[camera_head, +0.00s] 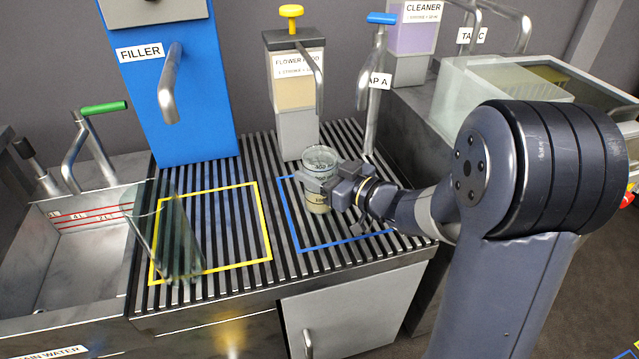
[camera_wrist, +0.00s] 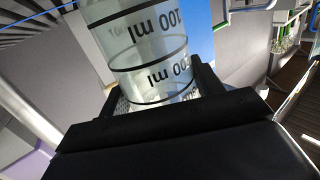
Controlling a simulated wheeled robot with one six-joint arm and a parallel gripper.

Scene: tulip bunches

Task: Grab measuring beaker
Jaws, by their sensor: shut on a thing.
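The measuring beaker (camera_head: 318,160) is a clear cylinder with black graduation marks, standing upright on the slatted rack inside the blue square outline. My gripper (camera_head: 335,187) reaches it from the right and is shut on it around its middle. In the wrist view the beaker (camera_wrist: 140,45) rises between the two fingers of my gripper (camera_wrist: 155,88), with black rings and "ml" markings showing. A pale layer shows near its bottom in the head view; I cannot tell what it is.
The flower food dispenser (camera_head: 295,100) stands just behind the beaker, with tap A (camera_head: 377,85) to its right. The blue filler (camera_head: 160,75) and a tilted clear glass vessel (camera_head: 170,240) by the yellow outline are left. A sink (camera_head: 75,260) lies far left.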

